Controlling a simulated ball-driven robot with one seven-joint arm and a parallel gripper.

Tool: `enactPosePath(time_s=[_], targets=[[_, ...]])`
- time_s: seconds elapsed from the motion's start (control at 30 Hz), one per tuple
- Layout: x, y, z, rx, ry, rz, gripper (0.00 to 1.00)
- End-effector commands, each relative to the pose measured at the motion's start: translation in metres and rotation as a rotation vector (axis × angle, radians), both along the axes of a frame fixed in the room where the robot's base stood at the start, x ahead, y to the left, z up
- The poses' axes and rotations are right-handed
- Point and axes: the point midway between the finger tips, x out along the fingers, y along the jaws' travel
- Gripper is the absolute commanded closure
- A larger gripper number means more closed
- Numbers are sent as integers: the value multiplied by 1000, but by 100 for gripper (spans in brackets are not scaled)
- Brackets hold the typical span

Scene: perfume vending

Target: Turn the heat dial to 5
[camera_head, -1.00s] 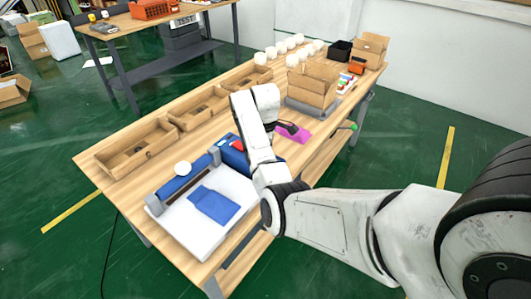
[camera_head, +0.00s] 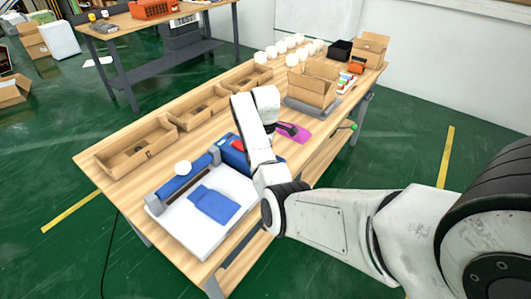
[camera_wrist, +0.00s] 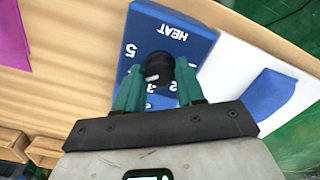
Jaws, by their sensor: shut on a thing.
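The black heat dial (camera_wrist: 158,68) stands on a blue control box (camera_wrist: 130,75) in the wrist view. White "HEAT" lettering lies above right of the dial, and a "5" lies to its left. Other numerals below it are partly hidden by the dial and fingers. A small pale mark shows on the dial's lower left side. My gripper (camera_wrist: 158,80) has its two teal fingers shut on the dial, one on each side. In the head view, the blue control box (camera_head: 232,150) is partly behind my arm, and the dial and fingertips are hidden.
The white sealer bed (camera_head: 205,235) with a blue pouch (camera_head: 213,205) adjoins the box. A magenta sheet (camera_head: 302,130) lies to the right. Open cardboard trays (camera_head: 137,147) line the far side of the wooden table. A cardboard box (camera_head: 312,82) stands farther right.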

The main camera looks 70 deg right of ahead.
Motion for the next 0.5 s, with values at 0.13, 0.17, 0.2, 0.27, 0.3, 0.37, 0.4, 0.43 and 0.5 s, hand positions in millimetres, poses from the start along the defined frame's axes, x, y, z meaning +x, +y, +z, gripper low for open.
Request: enactPosePath(time_s=[0.13, 0.17, 0.2, 0.27, 0.3, 0.37, 0.4, 0.43, 0.5], targets=[[0, 0, 1, 1, 1, -5, 92], [0, 0, 1, 1, 1, -9, 92], [0, 0, 1, 1, 1, -16, 92], [0, 0, 1, 1, 1, -33, 92], [0, 0, 1, 1, 1, -46, 92], [0, 0, 2, 1, 1, -74, 92], [0, 0, 2, 1, 1, -96, 92], [0, 0, 2, 2, 2, -113, 92], [0, 0, 3, 1, 2, -163, 92]])
